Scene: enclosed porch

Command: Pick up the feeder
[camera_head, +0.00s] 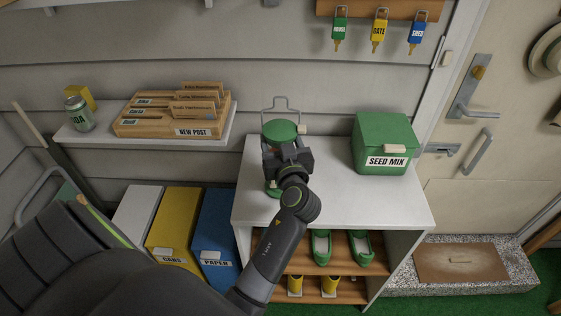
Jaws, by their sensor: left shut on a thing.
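The feeder (279,131) has a green round top, a wire hanger loop above it and a green base that shows low beside my gripper. It is at the left part of the white cabinet top (330,192). My left gripper (285,152) is shut on the feeder, in front of its body. The gripper hides most of the feeder's middle, and I cannot tell whether its base touches the cabinet top. My right gripper is not in view.
A green SEED MIX box (384,140) stands at the cabinet's right. A wall shelf (150,142) at left holds a NEW POST rack (172,115) and a can (79,114). Bins (172,222) stand left of the cabinet. The cabinet top's front right is clear.

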